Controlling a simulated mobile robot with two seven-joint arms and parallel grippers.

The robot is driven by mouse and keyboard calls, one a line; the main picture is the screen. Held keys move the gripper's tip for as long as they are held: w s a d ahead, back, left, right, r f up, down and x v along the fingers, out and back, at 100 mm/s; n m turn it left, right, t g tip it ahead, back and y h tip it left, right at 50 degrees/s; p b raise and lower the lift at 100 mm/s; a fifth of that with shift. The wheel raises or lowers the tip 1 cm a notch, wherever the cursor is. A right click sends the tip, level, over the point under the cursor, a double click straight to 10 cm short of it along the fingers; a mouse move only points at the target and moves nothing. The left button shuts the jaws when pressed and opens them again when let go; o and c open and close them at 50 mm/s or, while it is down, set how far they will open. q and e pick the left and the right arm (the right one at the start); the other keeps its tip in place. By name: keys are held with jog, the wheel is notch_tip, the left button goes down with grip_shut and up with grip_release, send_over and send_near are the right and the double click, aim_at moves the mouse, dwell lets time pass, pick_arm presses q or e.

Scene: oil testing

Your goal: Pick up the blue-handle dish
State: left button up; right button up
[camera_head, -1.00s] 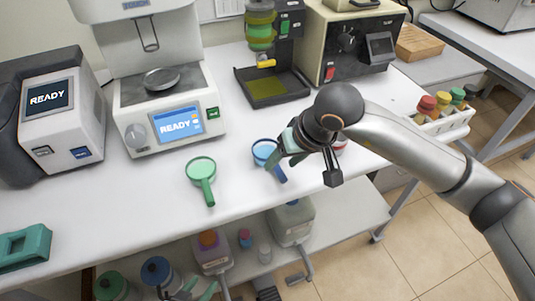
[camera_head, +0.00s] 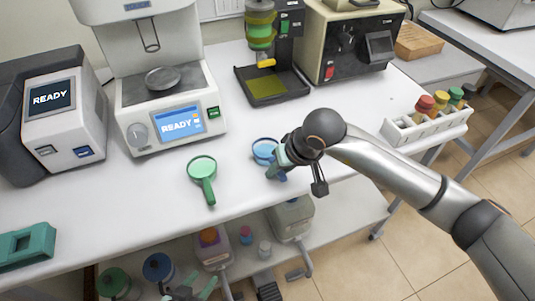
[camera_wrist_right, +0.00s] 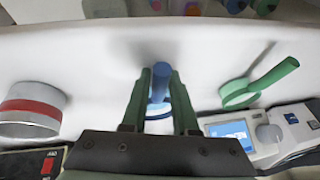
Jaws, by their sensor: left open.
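The blue-handle dish (camera_head: 264,150) lies on the white table, right of the green-handle dish (camera_head: 202,168). My right gripper (camera_head: 277,168) is down at its handle and partly covers it. In the right wrist view, the blue handle (camera_wrist_right: 161,82) lies between the two green fingers of my right gripper (camera_wrist_right: 160,88). The fingers are very close to the handle's sides; whether they press on it I cannot tell. The dish's round part is mostly hidden there. My left gripper (camera_head: 190,290) is open and empty at the bottom edge of the head view, below the table's front edge.
A balance reading READY (camera_head: 180,124) and another READY device (camera_head: 63,108) stand behind left. A black-based instrument (camera_head: 268,86) stands behind the dish. A white rack of coloured caps (camera_head: 424,129) stands right. A red-banded container (camera_wrist_right: 32,108) is near the right gripper.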

grip_shut()
jog(key=shift+r, duration=0.15)
dwell(0.4)
